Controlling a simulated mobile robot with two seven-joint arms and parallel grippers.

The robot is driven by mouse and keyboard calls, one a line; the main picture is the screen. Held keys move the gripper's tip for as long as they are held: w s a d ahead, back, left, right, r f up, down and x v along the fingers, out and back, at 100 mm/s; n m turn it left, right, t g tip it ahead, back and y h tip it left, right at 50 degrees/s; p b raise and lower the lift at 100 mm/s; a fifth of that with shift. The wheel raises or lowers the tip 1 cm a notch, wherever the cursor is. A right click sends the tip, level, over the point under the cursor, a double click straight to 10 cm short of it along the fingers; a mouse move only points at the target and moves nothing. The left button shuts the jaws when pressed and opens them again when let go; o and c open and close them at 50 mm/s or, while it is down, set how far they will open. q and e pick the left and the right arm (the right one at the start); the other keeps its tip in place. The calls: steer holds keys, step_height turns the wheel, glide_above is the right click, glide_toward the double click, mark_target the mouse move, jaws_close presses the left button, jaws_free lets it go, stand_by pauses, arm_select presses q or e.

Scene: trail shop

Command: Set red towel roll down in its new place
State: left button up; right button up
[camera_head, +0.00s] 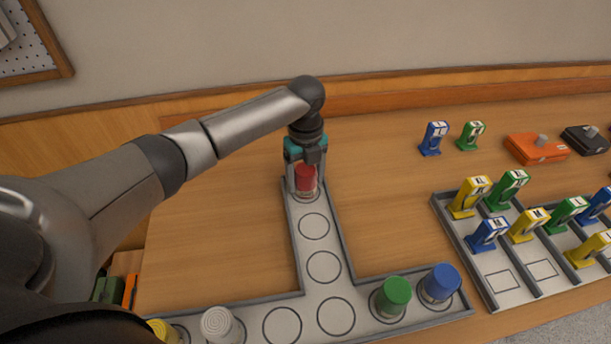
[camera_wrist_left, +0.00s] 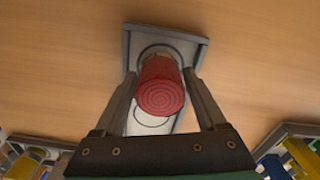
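The red towel roll (camera_head: 305,180) stands upright at the far end of the stem of the grey T-shaped tray (camera_head: 335,238), over the last spot there. My left gripper (camera_head: 305,186) points down around it, one finger on each side. In the left wrist view the red roll (camera_wrist_left: 160,88) shows its spiral top between the two fingers (camera_wrist_left: 160,80), with narrow gaps beside it. The gripper looks slightly open. The roll's base is partly hidden. My right gripper is not in view.
Green (camera_head: 391,296) and blue (camera_head: 440,283) rolls stand on the tray's right arm; white (camera_head: 220,325) and yellow (camera_head: 165,331) ones on its left. Several circles between are empty. A divided rack (camera_head: 500,281) with coloured items stands right. Bare table lies left of the stem.

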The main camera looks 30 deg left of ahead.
mark_target(306, 169)
arm_select(q)
steer(key=shift+o, duration=1)
arm_select(e)
steer(key=shift+a, duration=0.3)
arm_select(q)
steer(key=shift+r, duration=0.15)
arm_select(e)
steer(key=shift+a, duration=0.1)
arm_select(q)
step_height(306, 169, up, 11)
steer(key=p, duration=0.2)
steer(key=shift+p, duration=0.4)
steer(key=shift+r, duration=0.55)
arm_select(e)
steer(key=r, duration=0.2)
steer(key=s+r, duration=0.1)
steer(key=shift+s+a, duration=0.1)
steer(key=shift+a, duration=0.25)
steer(key=shift+d, duration=0.2)
